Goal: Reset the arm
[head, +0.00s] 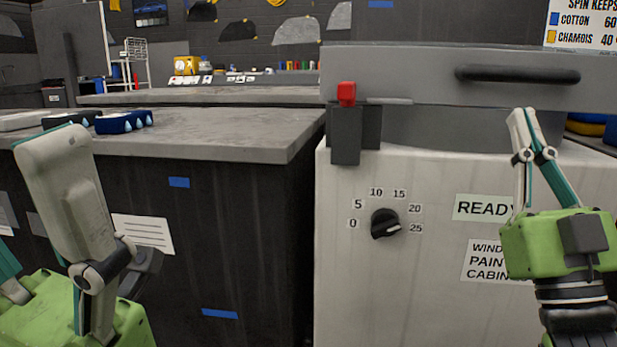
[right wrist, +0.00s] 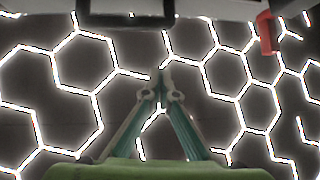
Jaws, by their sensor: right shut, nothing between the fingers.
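My right gripper (head: 521,114) is raised in front of the white cabinet (head: 345,285) at the right of the head view. Its fingers meet at the tips, with nothing between them. In the right wrist view the closed fingertips (right wrist: 160,76) point at the lit hexagon pattern. My left gripper (head: 62,165) is close to the camera at the lower left. One large grey finger shows, upright and empty. The other is mostly cut off by the left edge, its link leaning outward, so the gripper looks open.
The cabinet has a black dial (head: 385,223), a red-topped switch (head: 346,94) and a grey lid with a black handle (head: 517,74) near my right fingertips. A dark counter (head: 230,145) stands left of it, bearing blue-black items (head: 123,121). A narrow gap separates counter and cabinet.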

